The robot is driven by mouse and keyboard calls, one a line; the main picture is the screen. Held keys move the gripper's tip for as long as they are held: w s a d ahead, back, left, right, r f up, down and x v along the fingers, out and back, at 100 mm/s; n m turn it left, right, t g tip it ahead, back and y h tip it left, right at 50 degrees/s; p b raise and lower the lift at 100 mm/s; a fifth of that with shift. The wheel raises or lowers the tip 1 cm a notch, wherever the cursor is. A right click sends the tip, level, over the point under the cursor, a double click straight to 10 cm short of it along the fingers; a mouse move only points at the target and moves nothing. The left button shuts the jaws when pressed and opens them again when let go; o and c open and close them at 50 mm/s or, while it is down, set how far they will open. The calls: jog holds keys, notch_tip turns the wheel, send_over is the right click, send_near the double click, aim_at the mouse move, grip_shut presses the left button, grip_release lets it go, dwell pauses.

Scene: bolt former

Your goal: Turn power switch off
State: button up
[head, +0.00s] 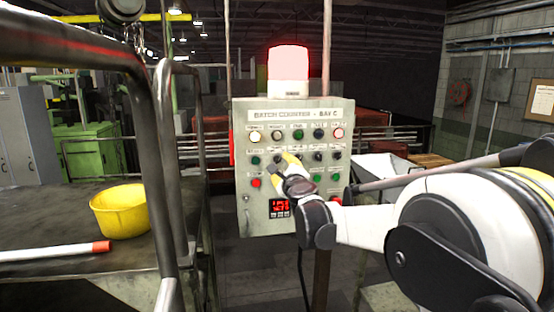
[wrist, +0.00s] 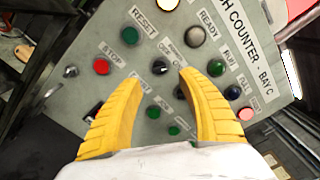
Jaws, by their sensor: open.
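A grey control panel (head: 318,225) headed "BATCH COUNTER - BAY C" faces me, with rows of lamps, buttons and knobs. My gripper (head: 283,166) is in front of its middle rows. In the wrist view my gripper (wrist: 158,78) is open, its yellow fingers on either side of a black knob (wrist: 160,67) in the row with the green RESET button (wrist: 130,36). Nothing is held, and I cannot tell whether a finger touches the panel. No label legibly reads "power", so I cannot tell which control is the power switch.
A red beacon (head: 288,66) glows on top of the panel, and a red digital display (head: 280,207) is lit. A dark metal rail (head: 165,150) stands at left. A yellow bucket (head: 120,213) and a white rod with a red end (head: 60,251) lie on the left bench.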

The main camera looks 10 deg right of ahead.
aim_at(278, 160)
jog(key=w, duration=0.6)
jog(key=shift+w, duration=0.1)
grip_shut()
